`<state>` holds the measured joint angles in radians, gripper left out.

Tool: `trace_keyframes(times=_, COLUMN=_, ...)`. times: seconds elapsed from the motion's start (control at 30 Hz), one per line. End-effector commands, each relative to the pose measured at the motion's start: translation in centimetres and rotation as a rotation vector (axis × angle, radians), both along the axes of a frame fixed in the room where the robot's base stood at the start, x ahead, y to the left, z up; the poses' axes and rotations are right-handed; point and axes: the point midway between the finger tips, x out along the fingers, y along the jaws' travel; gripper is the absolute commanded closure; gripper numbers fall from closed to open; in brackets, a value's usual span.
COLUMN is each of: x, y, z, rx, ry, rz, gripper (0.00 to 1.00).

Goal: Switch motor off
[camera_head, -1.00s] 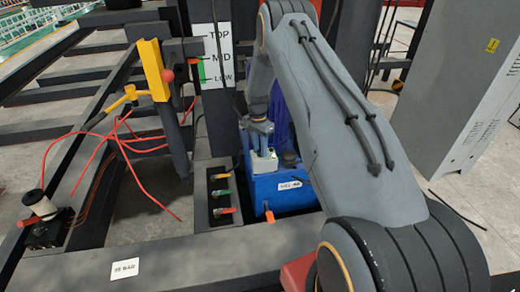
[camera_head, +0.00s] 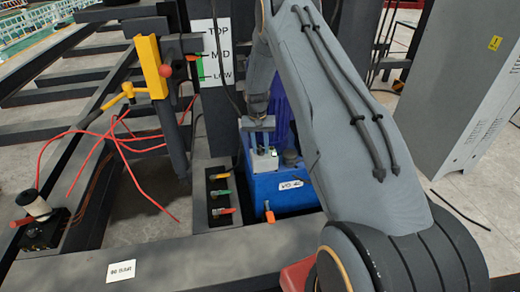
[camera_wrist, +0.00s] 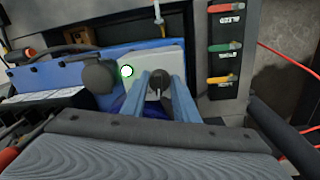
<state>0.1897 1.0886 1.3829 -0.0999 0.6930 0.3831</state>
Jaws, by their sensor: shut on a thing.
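My gripper (camera_head: 263,150) reaches down to a small pale switch box (camera_head: 266,163) on top of the blue motor unit (camera_head: 280,192). In the wrist view its two blue-grey fingers (camera_wrist: 159,84) are shut on a black knob (camera_wrist: 158,90) on the pale box (camera_wrist: 152,60). The knob stands between the fingers. A round white spot (camera_wrist: 127,71) with a green edge shows on the box, left of the fingers. The fingers and my wrist hide part of the box.
A panel with red, green and orange levers (camera_head: 222,194) stands close left of the blue unit. A rounded dark cap (camera_wrist: 98,77) is beside the box. A yellow post (camera_head: 152,68) and loose red cables (camera_head: 110,140) are farther left. A grey cabinet (camera_head: 455,90) is at right.

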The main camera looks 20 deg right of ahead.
Motion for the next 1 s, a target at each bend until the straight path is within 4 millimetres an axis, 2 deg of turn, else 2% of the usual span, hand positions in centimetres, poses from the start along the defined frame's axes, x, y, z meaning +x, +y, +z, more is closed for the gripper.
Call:
trace_keyframes(times=0.6, x=-0.09, y=-0.11, z=-0.04, rx=0.000, ry=-0.002, rz=0.573, gripper=0.95)
trace_keyframes(times=1.0, x=-0.16, y=-0.18, z=-0.07, rx=0.000, ry=-0.001, rz=0.826, gripper=0.95)
